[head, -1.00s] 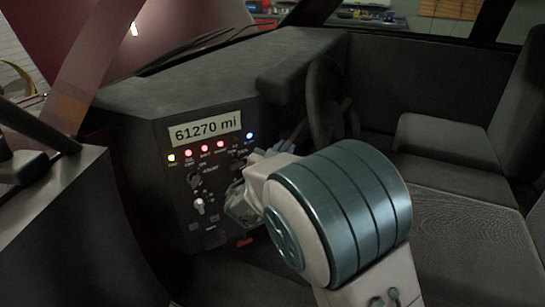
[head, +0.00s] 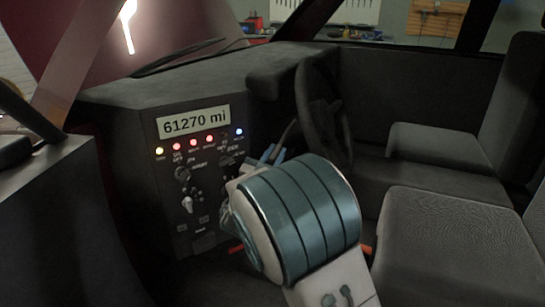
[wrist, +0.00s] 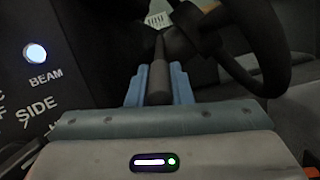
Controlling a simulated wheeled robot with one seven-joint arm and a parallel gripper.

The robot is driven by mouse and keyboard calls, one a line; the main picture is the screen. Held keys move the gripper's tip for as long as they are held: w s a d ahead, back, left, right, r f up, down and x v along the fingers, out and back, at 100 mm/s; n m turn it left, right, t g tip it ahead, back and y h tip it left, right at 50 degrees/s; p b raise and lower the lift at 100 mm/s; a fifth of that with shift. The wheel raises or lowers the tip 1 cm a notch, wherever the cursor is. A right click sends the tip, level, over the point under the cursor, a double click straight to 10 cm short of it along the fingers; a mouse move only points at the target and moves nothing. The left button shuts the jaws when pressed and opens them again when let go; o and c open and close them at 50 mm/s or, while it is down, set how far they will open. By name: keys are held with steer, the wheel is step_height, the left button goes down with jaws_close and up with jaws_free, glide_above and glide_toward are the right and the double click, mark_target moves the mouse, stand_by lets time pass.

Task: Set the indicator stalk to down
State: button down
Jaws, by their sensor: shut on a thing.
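The indicator stalk is a dark rod with a thicker grip, seen between my blue fingers in the wrist view (wrist: 160,76). In the head view the stalk (head: 288,131) slopes from the steering column down toward my fingers. My gripper (head: 272,153) is shut on the stalk, with one finger on each side; it also shows in the wrist view (wrist: 159,88). The stalk's near end is hidden by the gripper body. The steering wheel (head: 322,110) stands just behind and to the right.
The dashboard panel (head: 165,200) with knobs, a switch and several lit lamps is left of my gripper. A mileage display (head: 194,121) reads 61270 mi. Grey seats (head: 440,225) are on the right. A blue BEAM lamp (wrist: 36,54) is close to my wrist.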

steer(key=c, duration=1.3)
jaws_free()
steer(key=shift+s+f, duration=0.1)
steer(key=p+v, duration=0.1)
steer(key=v, duration=1.2)
steer(key=shift+s+a, duration=0.2)
steer(key=shift+s, duration=0.1)
steer(key=shift+p, duration=0.3)
